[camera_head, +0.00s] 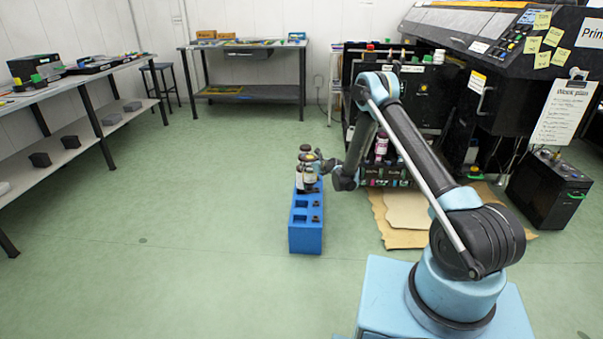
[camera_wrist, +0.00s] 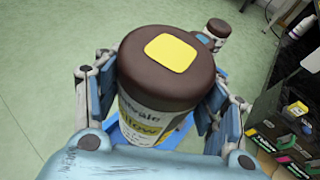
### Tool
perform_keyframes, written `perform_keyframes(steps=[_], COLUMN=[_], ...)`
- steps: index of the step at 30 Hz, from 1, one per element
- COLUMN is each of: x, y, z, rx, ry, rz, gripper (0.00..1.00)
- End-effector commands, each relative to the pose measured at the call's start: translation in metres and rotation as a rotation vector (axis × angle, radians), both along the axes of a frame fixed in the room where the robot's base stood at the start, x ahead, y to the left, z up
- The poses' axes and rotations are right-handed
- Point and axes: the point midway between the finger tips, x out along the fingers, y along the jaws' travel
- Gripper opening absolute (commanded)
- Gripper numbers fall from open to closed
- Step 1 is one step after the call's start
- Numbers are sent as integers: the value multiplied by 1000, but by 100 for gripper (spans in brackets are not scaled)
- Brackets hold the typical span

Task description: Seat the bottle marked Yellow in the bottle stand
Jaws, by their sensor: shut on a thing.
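The Yellow bottle (camera_wrist: 150,115) has a brown cap with a yellow square on top and a white label with part of the word "Yellow" showing. My gripper (camera_wrist: 158,92) is shut on it, with a finger on each side of the bottle. The blue bottle stand (camera_head: 305,241) stands on the floor, with empty places in its near part. In the head view my gripper (camera_head: 322,166) is over the stand's far end, where dark-capped bottles overlap. The bottle's base is hidden, so I cannot tell whether it touches the stand.
Another brown-capped bottle (camera_wrist: 217,29) stands just beyond the held one in the wrist view. A black printer (camera_head: 480,75) with bottles and boxes on its shelves is to the right. Cardboard (camera_head: 405,212) lies on the floor beside it. The green floor left of the stand is clear.

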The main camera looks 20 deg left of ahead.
Motion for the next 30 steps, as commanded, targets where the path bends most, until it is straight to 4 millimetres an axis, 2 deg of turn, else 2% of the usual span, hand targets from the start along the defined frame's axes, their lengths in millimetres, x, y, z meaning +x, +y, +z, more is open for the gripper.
perform_keyframes(steps=[1,3,8,17,30], x=[-6,-13,-21,-22,-22], y=[13,25,39,41,40], z=[-9,-18,-29,-42,-77], rx=[1,1,1,1,1], ry=[-1,-2,-2,-2,-1], rz=[13,25,39,40,39], gripper=[6,6,6,6,6])
